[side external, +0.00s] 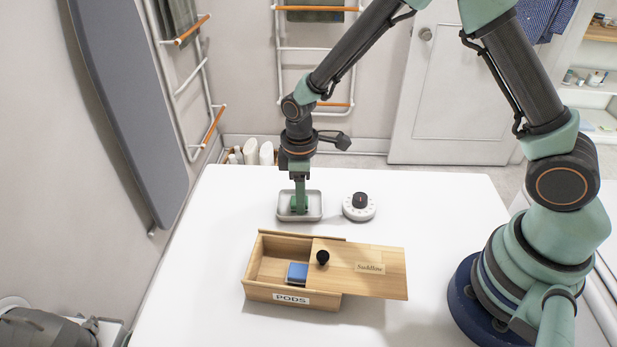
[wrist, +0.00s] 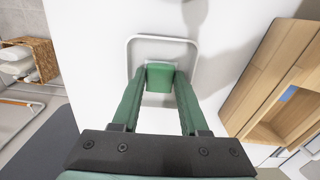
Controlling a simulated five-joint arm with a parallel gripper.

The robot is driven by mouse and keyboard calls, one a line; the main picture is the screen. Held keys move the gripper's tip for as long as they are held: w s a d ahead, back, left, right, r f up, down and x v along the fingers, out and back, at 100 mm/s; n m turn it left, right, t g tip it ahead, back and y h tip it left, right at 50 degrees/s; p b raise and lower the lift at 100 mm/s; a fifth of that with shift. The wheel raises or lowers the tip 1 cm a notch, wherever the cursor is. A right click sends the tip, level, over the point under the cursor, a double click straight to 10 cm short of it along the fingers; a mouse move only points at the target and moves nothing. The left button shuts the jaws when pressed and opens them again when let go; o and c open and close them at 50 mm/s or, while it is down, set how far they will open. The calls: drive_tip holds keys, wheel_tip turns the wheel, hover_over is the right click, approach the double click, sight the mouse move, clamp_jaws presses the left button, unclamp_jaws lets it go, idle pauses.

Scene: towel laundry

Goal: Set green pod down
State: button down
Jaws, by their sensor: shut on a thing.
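My gripper (side external: 300,205) points straight down over the white-grey tray (side external: 316,214) at the back of the table. In the wrist view my gripper (wrist: 160,80) is shut on a green pod (wrist: 160,76), one finger on each side of it. The pod is inside the outline of the tray (wrist: 194,42). I cannot tell whether the pod touches the tray's floor. In the side view the green fingers mostly hide the pod.
A wooden box (side external: 268,292) marked PODS stands in front, its lid (side external: 385,275) slid partly open to the right, with a blue pod (side external: 297,273) inside. A white dial (side external: 359,213) sits right of the tray. The table's left side is clear.

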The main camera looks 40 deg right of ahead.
drive_tip(key=shift+f, duration=0.1)
drive_tip(key=c, duration=0.7)
unclamp_jaws()
wheel_tip(320, 180, up, 12)
drive_tip(key=s+d+r+m+t, duration=0.5)
drive_tip(key=s+d+r+m, duration=0.4)
drive_tip(key=s+r, duration=0.3)
drive_tip(key=shift+d+m+t, duration=0.3)
drive_tip(key=shift+d, duration=0.2)
